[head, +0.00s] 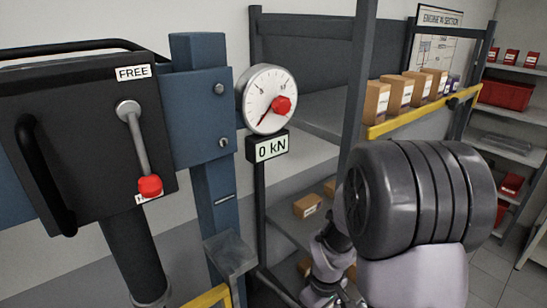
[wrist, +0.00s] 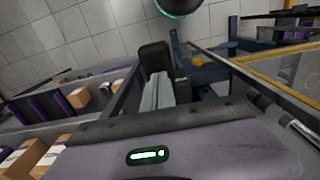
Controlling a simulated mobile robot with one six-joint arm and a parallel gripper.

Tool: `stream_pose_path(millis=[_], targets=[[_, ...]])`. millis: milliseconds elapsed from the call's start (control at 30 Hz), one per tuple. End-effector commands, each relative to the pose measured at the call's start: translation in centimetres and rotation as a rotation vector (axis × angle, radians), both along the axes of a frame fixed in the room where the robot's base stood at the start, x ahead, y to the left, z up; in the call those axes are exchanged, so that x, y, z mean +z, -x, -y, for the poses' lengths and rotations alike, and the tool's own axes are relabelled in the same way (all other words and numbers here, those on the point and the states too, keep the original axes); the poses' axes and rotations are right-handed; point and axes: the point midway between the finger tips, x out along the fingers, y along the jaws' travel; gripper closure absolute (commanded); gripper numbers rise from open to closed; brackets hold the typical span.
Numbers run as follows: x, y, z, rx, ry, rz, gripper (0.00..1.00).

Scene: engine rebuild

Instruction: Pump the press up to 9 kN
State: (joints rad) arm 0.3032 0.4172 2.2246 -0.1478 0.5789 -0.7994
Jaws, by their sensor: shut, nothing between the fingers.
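The press has a blue post (head: 213,150) and a black box (head: 75,150) with a handle bar on its left. A grey lever (head: 138,135) on the box hangs down, its red knob (head: 150,186) over a mostly hidden label; a FREE label (head: 132,73) is above. The round gauge (head: 268,98) has a red pointer at its lower left and a red knob on its face. The display (head: 271,147) reads 0 kN. My gripper (wrist: 158,88) is shut and empty in the wrist view, apart from the lever. In the head view my arm is at lower right.
Behind the press stands a dark shelf rack with brown boxes (head: 397,92) and a yellow rail (head: 420,113). More shelves with red bins (head: 505,94) line the right wall. A metal block (head: 230,254) juts out low beside the post.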

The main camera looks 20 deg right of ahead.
Motion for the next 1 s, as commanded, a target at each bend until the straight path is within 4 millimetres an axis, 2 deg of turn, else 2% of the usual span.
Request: stream_pose_path(millis=[467,1000], targets=[[-0.3,0.0,0.0,0.0,-0.001,-0.001,1.0],[-6.2,0.0,0.0,0.0,0.0,0.0,1.0]])
